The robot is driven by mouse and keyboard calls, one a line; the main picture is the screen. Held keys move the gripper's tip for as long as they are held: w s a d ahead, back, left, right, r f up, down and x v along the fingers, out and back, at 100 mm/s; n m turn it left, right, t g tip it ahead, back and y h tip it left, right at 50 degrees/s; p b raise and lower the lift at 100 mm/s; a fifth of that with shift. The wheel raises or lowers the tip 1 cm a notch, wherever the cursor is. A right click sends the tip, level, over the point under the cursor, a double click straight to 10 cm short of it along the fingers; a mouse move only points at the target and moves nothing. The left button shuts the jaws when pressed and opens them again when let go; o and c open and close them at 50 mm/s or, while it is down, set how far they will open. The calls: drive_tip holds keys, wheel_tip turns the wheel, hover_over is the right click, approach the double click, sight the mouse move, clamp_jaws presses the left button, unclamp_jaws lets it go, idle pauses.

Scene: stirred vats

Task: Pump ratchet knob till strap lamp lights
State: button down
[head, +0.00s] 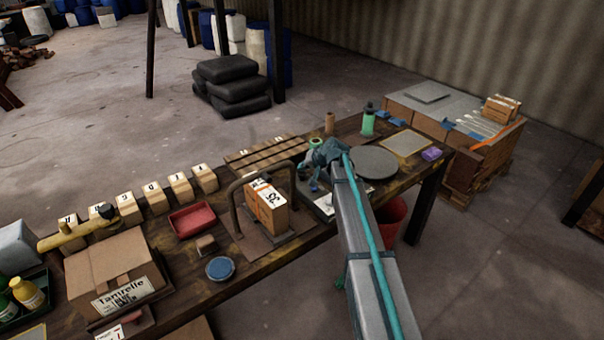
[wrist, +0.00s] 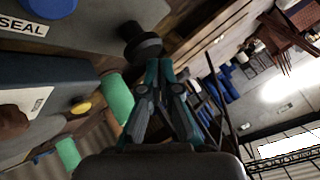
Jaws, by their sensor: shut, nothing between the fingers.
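My gripper (head: 322,158) is over the middle of the long wooden bench in the head view, its arm coming from the lower right. In the wrist view my gripper (wrist: 160,66) has its fingers together and empty. A black round knob (wrist: 142,45) on a dark stem is right at the fingertips; I cannot tell whether they touch it. It may be the ratchet knob. A grey housing (wrist: 90,22) with a SEAL label and blue disc is beside it. My arm and gripper hide much of this area in the head view. I cannot make out a strap lamp.
A metal arch frame (head: 236,202) with a labelled box (head: 267,207) stands left of my gripper. A grey round plate (head: 375,163) and green bottle (head: 368,121) are to the right. A yellow knob (wrist: 82,107) and green cylinder (wrist: 117,97) are close by. A red bucket (head: 391,218) is below.

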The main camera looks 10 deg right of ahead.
drive_tip(key=shift+f+b, duration=0.75)
drive_tip(key=shift+f, duration=0.5)
idle(1.1)
drive_tip(key=shift+r, duration=0.1)
drive_tip(key=shift+r+p, duration=0.45)
drive_tip(key=shift+r, duration=1.1)
drive_tip(key=shift+r+p, duration=0.95)
drive_tip(key=shift+r, duration=1.6)
